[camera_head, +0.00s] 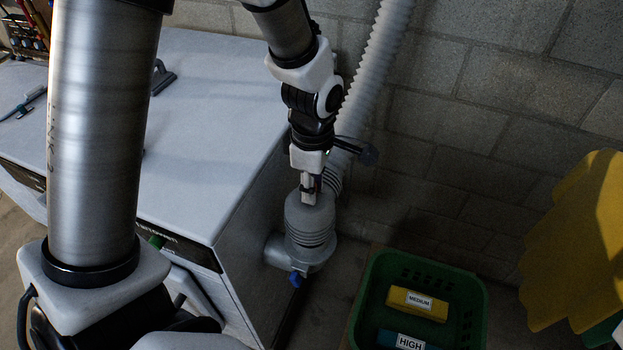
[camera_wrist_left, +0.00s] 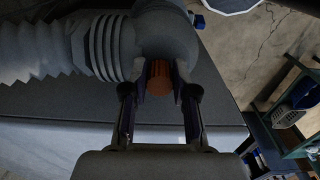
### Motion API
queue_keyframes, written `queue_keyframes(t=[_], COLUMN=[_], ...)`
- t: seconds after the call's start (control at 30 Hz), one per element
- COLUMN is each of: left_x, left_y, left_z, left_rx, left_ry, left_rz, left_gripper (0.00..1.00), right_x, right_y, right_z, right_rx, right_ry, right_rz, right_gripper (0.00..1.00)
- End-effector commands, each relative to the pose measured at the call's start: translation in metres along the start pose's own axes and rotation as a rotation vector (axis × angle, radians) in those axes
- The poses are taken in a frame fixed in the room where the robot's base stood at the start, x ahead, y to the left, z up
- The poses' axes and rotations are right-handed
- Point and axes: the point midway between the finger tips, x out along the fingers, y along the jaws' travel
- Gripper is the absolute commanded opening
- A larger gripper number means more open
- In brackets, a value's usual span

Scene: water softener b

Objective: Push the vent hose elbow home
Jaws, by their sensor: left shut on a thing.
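The grey vent hose elbow (camera_head: 308,218) stands beside the right side of the white-topped cabinet, above a round grey port (camera_head: 300,252). The pale corrugated hose (camera_head: 378,52) runs up from behind it along the wall. My left gripper (camera_head: 310,197) reaches down onto the elbow's top. In the left wrist view its fingers (camera_wrist_left: 158,94) are shut on an orange ribbed grip (camera_wrist_left: 158,77), which sits against the elbow (camera_wrist_left: 160,35). The hose (camera_wrist_left: 35,48) leads off left there. My gripper partly covers the elbow, and I cannot tell how deep it is seated. My right gripper is out of view.
The cabinet (camera_head: 205,95) fills the left, with a dark handle-like tool (camera_head: 163,77) on top. A block wall (camera_head: 450,120) stands behind. A green crate (camera_head: 362,300) with labelled blocks sits right of the port, and a yellow object (camera_head: 585,235) is farther right.

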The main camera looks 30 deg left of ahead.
Motion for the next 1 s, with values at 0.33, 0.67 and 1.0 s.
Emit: queue_keyframes(t=[0.33,0.67,1.0], left_x=[0.023,0.022,0.021], left_y=[0.0,-0.001,-0.001], left_z=[0.0,0.0,0.0], left_rx=[0.0,0.001,0.0], left_ry=[0.0,0.0,0.0], left_rz=[0.0,0.001,0.0], left_gripper=[0.0,0.0,0.0], right_x=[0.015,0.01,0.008], right_y=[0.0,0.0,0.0], right_z=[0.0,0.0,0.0], right_rx=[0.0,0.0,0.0], right_ry=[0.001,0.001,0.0], right_rz=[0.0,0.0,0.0], right_gripper=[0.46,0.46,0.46])
